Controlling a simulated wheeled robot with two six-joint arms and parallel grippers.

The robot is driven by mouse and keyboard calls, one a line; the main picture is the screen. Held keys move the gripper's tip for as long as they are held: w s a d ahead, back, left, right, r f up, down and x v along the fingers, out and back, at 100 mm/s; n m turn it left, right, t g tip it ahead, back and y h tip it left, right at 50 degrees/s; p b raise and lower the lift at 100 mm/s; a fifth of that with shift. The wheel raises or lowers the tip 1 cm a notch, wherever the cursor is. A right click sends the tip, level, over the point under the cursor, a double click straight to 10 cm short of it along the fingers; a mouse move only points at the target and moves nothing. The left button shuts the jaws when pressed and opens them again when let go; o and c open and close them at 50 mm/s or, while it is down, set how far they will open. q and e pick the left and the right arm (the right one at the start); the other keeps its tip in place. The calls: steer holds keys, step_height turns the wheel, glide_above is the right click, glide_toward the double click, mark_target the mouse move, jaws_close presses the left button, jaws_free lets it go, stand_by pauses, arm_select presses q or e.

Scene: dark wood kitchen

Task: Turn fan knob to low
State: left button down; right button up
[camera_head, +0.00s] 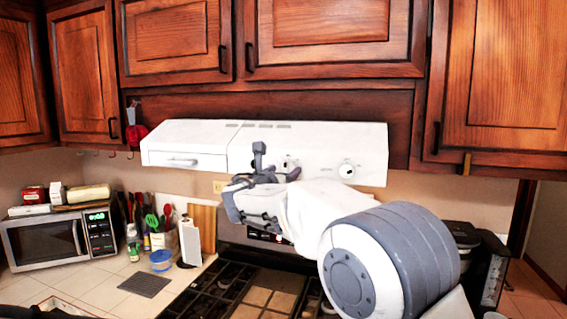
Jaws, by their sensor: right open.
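The white range hood (310,145) hangs under the upper cabinets and has two round knobs on its front face. The right knob (347,171) is in plain view, with small markings around it. The left knob (288,163) is partly hidden behind my right gripper (259,166). That gripper is open, at the hood's front, just left of the left knob in the picture. I cannot tell whether it touches the knob. Which setting either knob points to is too small to read. My left gripper is not in view.
Below is the black stove top (230,292). A microwave (58,240) and a utensil holder (166,238) stand on the tiled counter (120,275) at left. A dark appliance (462,245) stands at right. Wooden cabinets (170,40) close off the top.

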steer(key=shift+w+d, duration=0.2)
steer(key=shift+w, duration=0.3)
steer(key=shift+c, duration=0.3)
steer(key=shift+a, duration=0.1)
jaws_close()
